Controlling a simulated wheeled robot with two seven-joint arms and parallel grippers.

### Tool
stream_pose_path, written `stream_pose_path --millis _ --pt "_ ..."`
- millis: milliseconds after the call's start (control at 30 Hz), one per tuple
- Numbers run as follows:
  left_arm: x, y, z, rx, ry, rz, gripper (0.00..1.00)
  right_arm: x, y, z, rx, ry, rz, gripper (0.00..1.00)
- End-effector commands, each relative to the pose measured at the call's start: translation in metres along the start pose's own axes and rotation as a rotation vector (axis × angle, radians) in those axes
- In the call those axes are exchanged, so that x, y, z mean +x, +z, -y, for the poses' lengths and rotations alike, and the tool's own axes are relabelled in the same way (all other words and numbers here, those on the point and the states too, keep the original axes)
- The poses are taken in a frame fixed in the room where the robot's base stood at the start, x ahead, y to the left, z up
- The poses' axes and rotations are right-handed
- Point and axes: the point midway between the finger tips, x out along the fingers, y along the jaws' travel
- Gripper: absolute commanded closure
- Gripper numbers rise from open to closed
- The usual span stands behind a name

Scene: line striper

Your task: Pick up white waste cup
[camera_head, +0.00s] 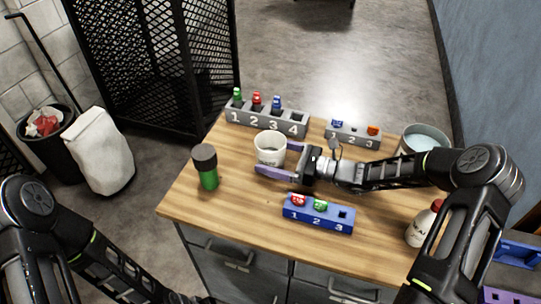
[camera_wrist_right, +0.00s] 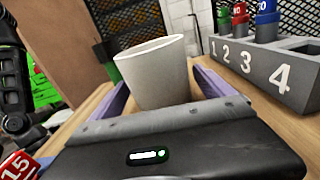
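The white cup (camera_head: 270,148) stands upright on the wooden table (camera_head: 235,200), just left of my right gripper (camera_head: 274,160). The gripper's two purple fingers are open and reach along both sides of the cup. In the right wrist view the cup (camera_wrist_right: 158,75) sits between the spread fingers (camera_wrist_right: 165,92), with small gaps showing beside it. I cannot tell whether either finger touches it. My left arm shows at the lower left, but its gripper is out of view.
A dark-capped green bottle (camera_head: 206,167) stands left of the cup. A grey numbered rack (camera_head: 266,122) is behind, a smaller grey rack (camera_head: 353,133) behind right, and a blue rack (camera_head: 318,214) in front. A metal pot (camera_head: 425,139) and white bottle (camera_head: 421,228) stand right.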

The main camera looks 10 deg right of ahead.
Motion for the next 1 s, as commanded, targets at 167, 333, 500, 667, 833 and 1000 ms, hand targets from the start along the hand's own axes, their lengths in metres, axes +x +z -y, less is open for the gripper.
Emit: stream_pose_path --millis 167,333,500,667,833,1000 --pt "0.0 0.0 0.0 0.0 0.0 0.0 0.5 0.0 0.0 0.0 0.0 0.0 0.0 0.24" --pt "0.0 0.0 0.0 0.0 0.0 0.0 0.5 0.0 0.0 0.0 0.0 0.0 0.0 0.38" --pt "0.0 0.0 0.0 0.0 0.0 0.0 0.5 -0.0001 0.0 0.0 0.0 0.0 0.0 0.52" --pt "0.0 0.0 0.0 0.0 0.0 0.0 0.5 -0.0001 0.0 0.0 0.0 0.0 0.0 0.65" --pt "0.0 0.0 0.0 0.0 0.0 0.0 0.5 -0.0001 -0.0001 0.0 0.0 0.0 0.0 0.79" --pt "0.0 0.0 0.0 0.0 0.0 0.0 0.5 0.0001 0.0005 0.0 0.0 0.0 0.001 0.81"
